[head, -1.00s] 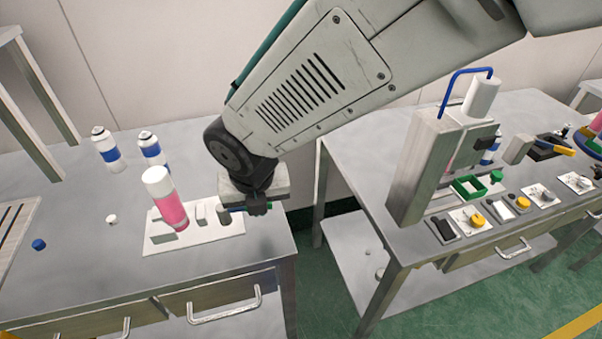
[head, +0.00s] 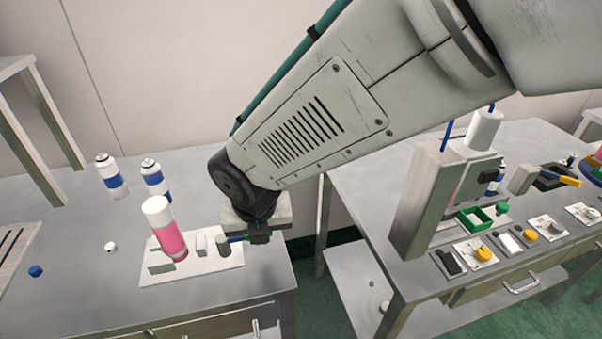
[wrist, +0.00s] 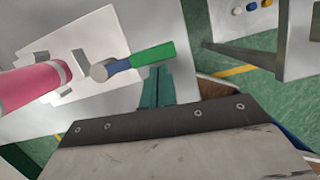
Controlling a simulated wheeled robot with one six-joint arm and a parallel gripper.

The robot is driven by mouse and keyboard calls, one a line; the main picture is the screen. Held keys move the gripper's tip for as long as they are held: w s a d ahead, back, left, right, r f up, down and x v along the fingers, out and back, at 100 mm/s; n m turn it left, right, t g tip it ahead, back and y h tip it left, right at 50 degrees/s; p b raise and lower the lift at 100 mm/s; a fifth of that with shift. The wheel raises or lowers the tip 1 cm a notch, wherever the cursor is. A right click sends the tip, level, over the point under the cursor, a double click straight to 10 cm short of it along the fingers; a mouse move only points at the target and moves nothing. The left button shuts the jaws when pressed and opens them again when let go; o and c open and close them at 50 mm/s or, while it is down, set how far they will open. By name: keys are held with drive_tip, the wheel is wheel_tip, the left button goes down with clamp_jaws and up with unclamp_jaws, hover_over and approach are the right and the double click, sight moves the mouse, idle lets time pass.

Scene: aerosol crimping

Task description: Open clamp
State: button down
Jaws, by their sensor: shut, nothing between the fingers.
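The clamp is a white plate (head: 190,269) with several grey blocks, on the left table. A pink can with a white top (head: 166,230) stands between the blocks. The clamp's lever has a grey round pivot (head: 223,244) and a blue and green handle, clear in the wrist view (wrist: 150,55), pointing right from the pivot. My gripper (head: 257,238) is low at the plate's right end, beside the handle. In the wrist view its teal fingers (wrist: 156,75) are together and empty, just below the green handle end. I cannot tell whether they touch it.
Two white and blue cans (head: 112,178) stand at the back left. A blue cap (head: 36,271) and a white cap (head: 111,248) lie on the left table. A gap separates it from the right table, which holds a tall metal press (head: 425,200), a green tray (head: 474,220) and controls.

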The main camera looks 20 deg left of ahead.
drive_tip(key=s, duration=0.1)
drive_tip(key=s+d, duration=0.2)
drive_tip(key=shift+s+d+r, duration=0.1)
drive_tip(key=shift+s+r, duration=0.15)
drive_tip(key=shift+r, duration=0.1)
drive_tip(key=v, duration=0.9)
drive_tip(key=shift+w+r, duration=0.1)
drive_tip(key=shift+r, duration=0.05)
